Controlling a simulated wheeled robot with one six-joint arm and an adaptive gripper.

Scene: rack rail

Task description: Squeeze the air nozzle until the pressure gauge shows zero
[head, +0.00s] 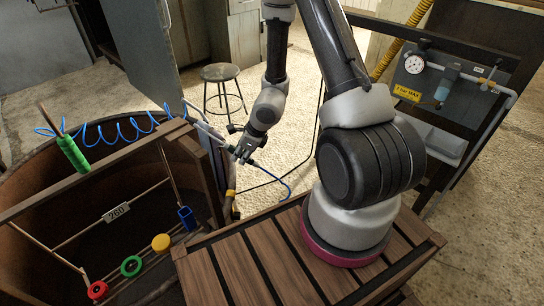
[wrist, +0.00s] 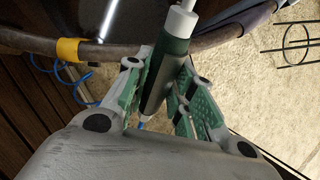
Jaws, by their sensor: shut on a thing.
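My gripper (head: 243,153) is beside the rim of the round tub, out over the floor. In the wrist view my gripper (wrist: 163,100) is shut around a dark green cylinder with a white end, which I take to be the air nozzle (wrist: 168,65). A blue hose (head: 277,178) hangs from the gripper area in the head view. The nozzle is mostly hidden there by the fingers. The pressure gauge (head: 415,64), a white round dial, is on the dark panel at upper right. Its needle is too small to read.
Coloured rings, including a red ring (head: 97,290), sit on a frame in the tub. A stool (head: 222,74) stands behind. A slatted wooden crate (head: 235,270) is in front.

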